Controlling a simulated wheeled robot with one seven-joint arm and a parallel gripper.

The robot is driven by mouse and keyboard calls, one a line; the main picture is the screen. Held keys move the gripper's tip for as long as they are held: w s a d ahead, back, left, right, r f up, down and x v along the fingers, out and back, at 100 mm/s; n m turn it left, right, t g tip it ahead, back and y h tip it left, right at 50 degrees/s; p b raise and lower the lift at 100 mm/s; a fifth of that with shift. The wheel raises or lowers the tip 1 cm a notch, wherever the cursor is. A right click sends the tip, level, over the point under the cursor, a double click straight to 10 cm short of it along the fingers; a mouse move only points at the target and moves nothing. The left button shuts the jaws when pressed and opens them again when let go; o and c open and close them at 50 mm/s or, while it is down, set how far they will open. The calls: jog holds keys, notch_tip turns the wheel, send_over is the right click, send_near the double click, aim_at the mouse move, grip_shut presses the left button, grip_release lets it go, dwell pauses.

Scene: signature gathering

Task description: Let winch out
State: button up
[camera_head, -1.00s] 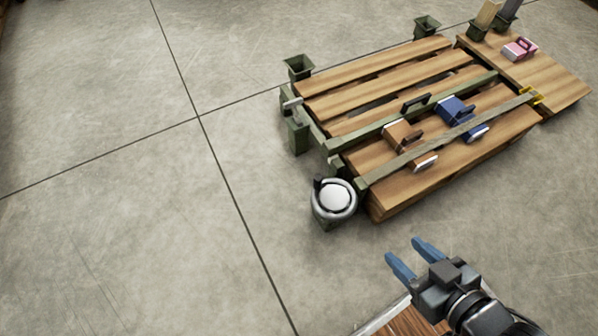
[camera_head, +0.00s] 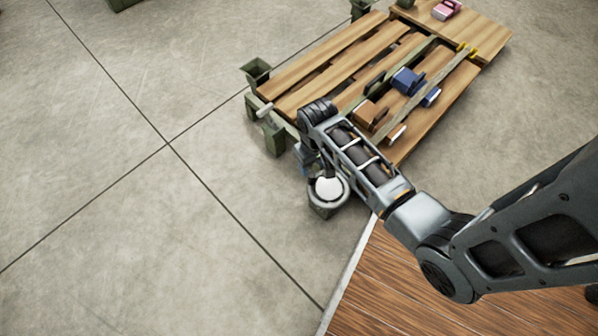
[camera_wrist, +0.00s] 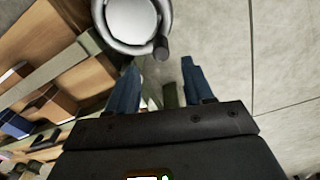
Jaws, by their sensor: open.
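The winch (camera_head: 328,190) is a round drum with a white top and grey rim, low beside the pallet's near corner. In the wrist view the winch (camera_wrist: 132,20) is at the top, with a short dark crank knob (camera_wrist: 161,48) at its lower right edge. My gripper (camera_wrist: 160,78) is open, its two blue fingers pointing toward the winch. The knob shows just beyond and between the fingertips, and I see nothing held. In the head view my gripper (camera_head: 305,162) is beside the winch, mostly hidden by my arm.
A slatted wooden pallet (camera_head: 322,88) with green posts stands behind the winch. Brown (camera_head: 368,114) and blue (camera_head: 407,80) blocks sit between its rails, and a pink block (camera_head: 446,9) lies at the back. The concrete floor to the left is clear.

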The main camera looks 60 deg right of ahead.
aim_at(312, 175)
notch_tip(312, 175, down, 8)
jog(key=b, duration=0.4)
jog(key=shift+w+r, duration=0.1)
jog(key=shift+r, duration=0.05)
jog(key=shift+c, duration=0.3)
grip_shut()
